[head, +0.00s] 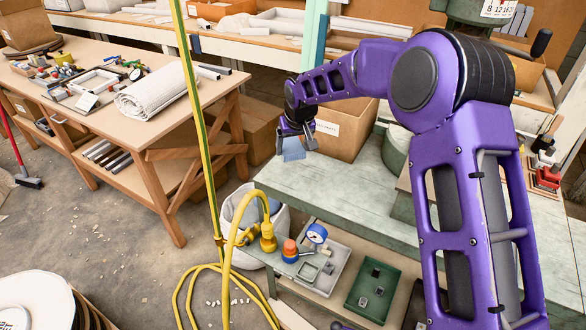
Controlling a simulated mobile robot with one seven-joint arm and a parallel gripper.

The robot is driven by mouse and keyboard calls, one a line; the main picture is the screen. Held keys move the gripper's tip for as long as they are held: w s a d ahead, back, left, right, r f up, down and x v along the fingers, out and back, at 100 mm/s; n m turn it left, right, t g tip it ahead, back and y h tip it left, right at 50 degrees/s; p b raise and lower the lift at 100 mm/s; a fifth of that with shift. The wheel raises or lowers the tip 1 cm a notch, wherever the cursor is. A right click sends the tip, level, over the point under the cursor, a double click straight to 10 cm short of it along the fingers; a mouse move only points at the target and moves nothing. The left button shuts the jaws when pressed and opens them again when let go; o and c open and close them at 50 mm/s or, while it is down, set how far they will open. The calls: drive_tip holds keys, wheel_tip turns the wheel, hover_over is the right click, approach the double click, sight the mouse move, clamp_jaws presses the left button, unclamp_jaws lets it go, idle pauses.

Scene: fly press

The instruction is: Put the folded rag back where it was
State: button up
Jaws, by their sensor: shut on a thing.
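The folded rag (293,150) is a small blue cloth hanging below my gripper (298,138). My gripper is shut on it, and the jaws are small and partly hidden in this view. The rag appears in front of the cardboard box and near the back left corner of the grey-green bench (330,205). I cannot tell its exact height above the bench.
A white bin (236,208) with a bluish thing inside stands left of the bench. A yellow hose (197,110) rises beside it. A gauge (317,233), a grey tray (338,262) and a green tray (388,283) sit low in front. The bench's left part looks clear.

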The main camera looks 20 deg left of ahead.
sight(293, 173)
drive_tip(key=shift+f, duration=3)
drive_tip(key=shift+f+b, duration=0.2)
drive_tip(key=shift+b, duration=0.2)
drive_tip(key=o, duration=1.2)
drive_tip(key=shift+c, duration=0.2)
drive_tip(key=shift+r, duration=0.1)
drive_tip(key=shift+r+p, duration=0.25)
drive_tip(key=shift+p, duration=0.05)
drive_tip(key=v, duration=1.1)
drive_tip(key=shift+s+r+p, duration=0.2)
drive_tip(key=shift+r+p, duration=0.1)
drive_tip(key=shift+p, duration=0.1)
drive_tip(key=shift+d, duration=0.15)
